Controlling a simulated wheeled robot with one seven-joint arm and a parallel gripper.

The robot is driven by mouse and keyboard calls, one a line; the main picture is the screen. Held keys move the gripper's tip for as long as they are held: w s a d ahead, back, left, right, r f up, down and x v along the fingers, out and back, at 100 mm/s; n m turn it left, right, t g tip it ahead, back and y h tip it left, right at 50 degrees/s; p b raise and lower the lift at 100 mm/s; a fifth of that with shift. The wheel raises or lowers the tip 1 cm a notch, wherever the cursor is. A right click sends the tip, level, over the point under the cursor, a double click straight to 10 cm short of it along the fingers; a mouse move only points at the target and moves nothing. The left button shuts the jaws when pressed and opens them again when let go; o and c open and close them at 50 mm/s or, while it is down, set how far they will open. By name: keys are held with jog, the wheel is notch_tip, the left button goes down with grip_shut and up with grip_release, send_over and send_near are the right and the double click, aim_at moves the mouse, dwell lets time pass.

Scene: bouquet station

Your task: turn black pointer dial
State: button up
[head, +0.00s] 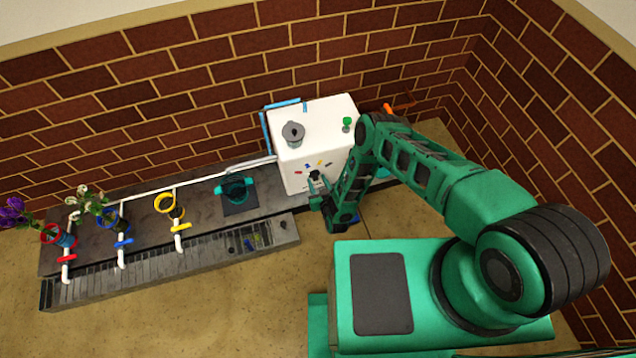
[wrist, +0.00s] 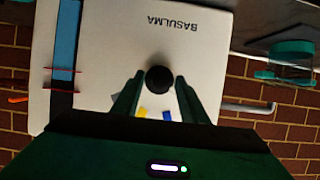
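The black pointer dial (wrist: 159,79) is a round black knob on the front of a white box. In the head view the dial (head: 315,175) is small, on the box's front face with coloured marks around it. My gripper (wrist: 157,82) has its two green fingers apart, one on each side of the dial. I cannot tell whether the fingers touch it. In the head view my gripper (head: 316,192) is close in front of the box's face. The dial's pointer direction is not clear.
The white box (head: 320,115) stands on a dark counter (head: 200,203) against a brick wall. A grey knob and a green knob (head: 347,122) are on its top. A teal vessel (head: 236,190) and several pipes with coloured rings stand to the left.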

jog(key=shift+c, duration=0.3)
grip_shut()
jog(key=m+y, duration=0.1)
jog(key=m, duration=0.1)
jog(key=m+y, duration=0.3)
jog(key=m, duration=0.1)
jog(key=shift+w+d+f+y, duration=0.1)
jog(key=shift+d+f+y, duration=0.05)
jog(key=shift+d+y, duration=0.2)
jog(key=shift+d+m, duration=0.1)
jog(key=shift+m, duration=0.3)
jog(key=shift+d+m, duration=0.1)
jog(key=shift+m, duration=0.2)
